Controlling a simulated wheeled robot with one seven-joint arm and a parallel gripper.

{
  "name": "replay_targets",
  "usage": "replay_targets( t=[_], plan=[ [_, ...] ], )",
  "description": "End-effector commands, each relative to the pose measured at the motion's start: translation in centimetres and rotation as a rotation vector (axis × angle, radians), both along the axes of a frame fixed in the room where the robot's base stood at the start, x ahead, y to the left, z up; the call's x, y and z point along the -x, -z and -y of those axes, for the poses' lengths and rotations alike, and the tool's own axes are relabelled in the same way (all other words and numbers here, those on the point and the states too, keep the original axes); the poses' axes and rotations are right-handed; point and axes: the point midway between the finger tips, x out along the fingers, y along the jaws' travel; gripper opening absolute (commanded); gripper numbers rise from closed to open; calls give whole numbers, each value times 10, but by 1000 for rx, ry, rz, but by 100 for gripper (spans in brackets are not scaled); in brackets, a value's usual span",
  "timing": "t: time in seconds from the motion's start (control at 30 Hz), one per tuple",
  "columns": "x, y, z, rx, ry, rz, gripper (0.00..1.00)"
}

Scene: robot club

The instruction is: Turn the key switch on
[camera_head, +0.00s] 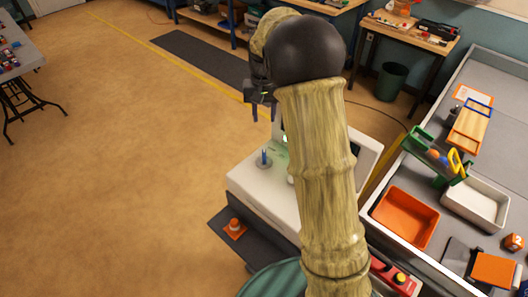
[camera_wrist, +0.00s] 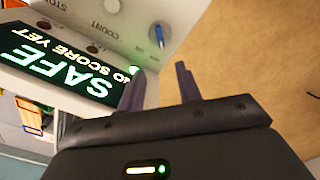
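The key switch (camera_head: 264,158) has a small upright blue key in a round plate on top of a white console (camera_head: 250,182). In the wrist view the blue key (camera_wrist: 159,35) stands on the white panel, near the panel's edge. My gripper (camera_head: 263,116) is above and behind the console in the head view, clear of the key. In the wrist view my gripper (camera_wrist: 159,68) has its two fingers apart with nothing between them. The key lies beyond the fingertips, near the middle of the gap. My arm hides part of the console in the head view.
The console's screen (camera_wrist: 62,62) reads SAFE and NO SCORE YET, inverted. A green light (camera_wrist: 134,71) glows by the left finger. An orange bin (camera_head: 405,218) sits on the grey bench at right. A small orange cone (camera_head: 235,228) stands at lower left. Open floor (camera_head: 120,180) lies left.

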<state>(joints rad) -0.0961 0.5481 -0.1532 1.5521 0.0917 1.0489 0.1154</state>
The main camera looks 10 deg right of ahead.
Motion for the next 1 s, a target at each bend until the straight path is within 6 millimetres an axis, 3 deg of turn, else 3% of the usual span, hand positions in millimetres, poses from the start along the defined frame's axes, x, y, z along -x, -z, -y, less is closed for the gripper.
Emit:
replay_targets(
  t=[1.0],
  plan=[
    [1,160,0,-1,0,-3,35]
  ],
)
